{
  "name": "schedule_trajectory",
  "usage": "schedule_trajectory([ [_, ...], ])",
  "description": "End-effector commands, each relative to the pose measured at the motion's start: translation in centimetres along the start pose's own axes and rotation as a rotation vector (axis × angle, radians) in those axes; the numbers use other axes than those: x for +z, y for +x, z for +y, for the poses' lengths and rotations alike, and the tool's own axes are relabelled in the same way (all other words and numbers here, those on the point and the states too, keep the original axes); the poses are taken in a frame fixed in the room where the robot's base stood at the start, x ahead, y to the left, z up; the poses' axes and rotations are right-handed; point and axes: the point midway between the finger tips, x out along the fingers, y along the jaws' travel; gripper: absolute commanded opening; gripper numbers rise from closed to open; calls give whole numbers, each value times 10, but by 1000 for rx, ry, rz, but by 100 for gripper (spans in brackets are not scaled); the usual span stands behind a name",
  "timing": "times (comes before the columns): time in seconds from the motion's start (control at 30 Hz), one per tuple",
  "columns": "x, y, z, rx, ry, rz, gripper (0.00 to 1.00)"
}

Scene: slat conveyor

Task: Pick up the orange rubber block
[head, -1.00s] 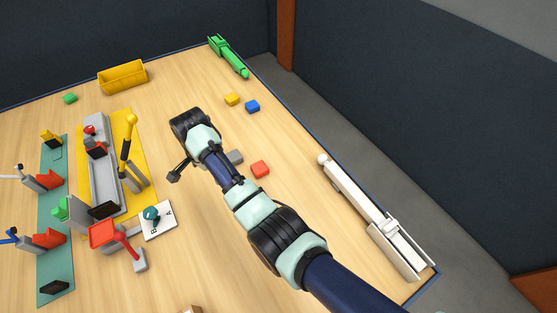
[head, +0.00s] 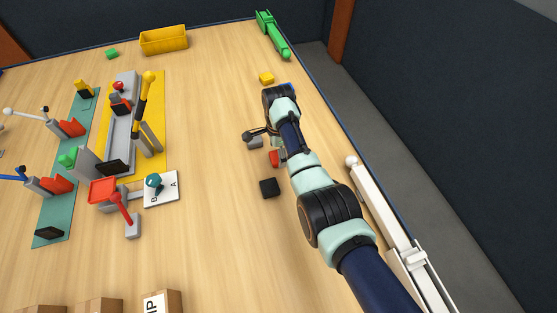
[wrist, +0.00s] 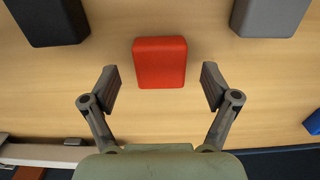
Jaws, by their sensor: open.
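The orange rubber block (wrist: 160,56) looks red-orange, with rounded edges, and lies on the wooden table. In the wrist view it sits centred between and just beyond the fingertips of my gripper (wrist: 160,88). The two fingers are spread wide, one to each side, with nothing between them in grasp. In the head view the block (head: 273,158) is partly covered by my arm, beside the grey block. My gripper (head: 262,133) is mostly hidden behind my wrist there. Its height above the block is hard to tell.
A black block (wrist: 47,18) and a grey block (wrist: 270,14) lie on either side of the orange one. A blue block (wrist: 313,123) shows at the wrist view's right edge. A yellow block (head: 266,78) lies farther back. A white rail (head: 385,220) runs along the right edge.

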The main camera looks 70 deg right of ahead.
Motion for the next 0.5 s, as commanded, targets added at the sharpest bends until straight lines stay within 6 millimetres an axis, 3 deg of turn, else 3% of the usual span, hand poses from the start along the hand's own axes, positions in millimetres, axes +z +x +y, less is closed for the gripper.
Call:
schedule_trajectory([
  [0.03,0,14,0,1,0,0,86],
  [0.1,0,20,0,1,0,0,86],
  [0.3,0,19,0,-1,0,0,86],
  [0.5,0,19,0,-1,-1,0,53],
])
